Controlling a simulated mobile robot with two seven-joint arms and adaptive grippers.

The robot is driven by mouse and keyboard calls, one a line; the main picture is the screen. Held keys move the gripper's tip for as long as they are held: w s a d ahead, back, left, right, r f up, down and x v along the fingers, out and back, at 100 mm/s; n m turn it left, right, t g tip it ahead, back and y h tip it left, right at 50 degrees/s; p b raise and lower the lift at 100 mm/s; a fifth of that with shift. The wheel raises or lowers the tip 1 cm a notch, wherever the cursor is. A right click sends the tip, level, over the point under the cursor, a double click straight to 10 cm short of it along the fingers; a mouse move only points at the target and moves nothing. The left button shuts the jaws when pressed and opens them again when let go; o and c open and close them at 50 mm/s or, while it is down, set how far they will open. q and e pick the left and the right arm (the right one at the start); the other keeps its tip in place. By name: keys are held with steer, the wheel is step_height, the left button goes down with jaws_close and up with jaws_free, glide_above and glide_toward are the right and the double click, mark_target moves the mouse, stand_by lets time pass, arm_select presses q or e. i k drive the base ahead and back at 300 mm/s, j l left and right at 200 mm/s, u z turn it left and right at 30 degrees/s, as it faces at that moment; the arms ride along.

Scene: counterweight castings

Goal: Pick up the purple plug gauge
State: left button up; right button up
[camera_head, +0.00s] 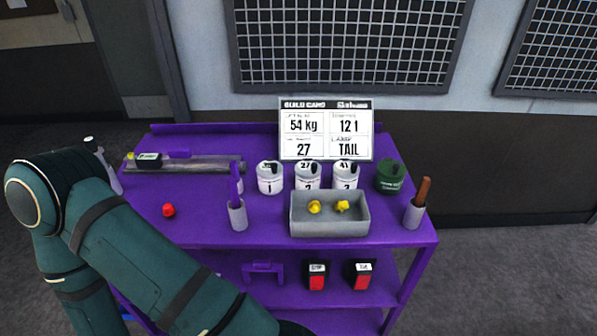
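My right arm and gripper are not seen.
The purple table (190,225) carries a grey tray (330,228) with two yellow pieces, several numbered white canisters, a green canister (390,177), a brown-handled tool in a holder (414,212), a red knob (168,210) and a sign (325,130). A lower shelf holds red-and-black items.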

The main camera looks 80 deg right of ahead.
mark_target(233, 165)
steer(key=l+z, duration=0.1)
steer(key=z, duration=2.15)
steer(key=i+j, duration=0.1)
steer(key=j, duration=0.25)
steer(key=j+z, duration=0.1)
steer(key=j, duration=0.25)
steer(key=i, duration=0.05)
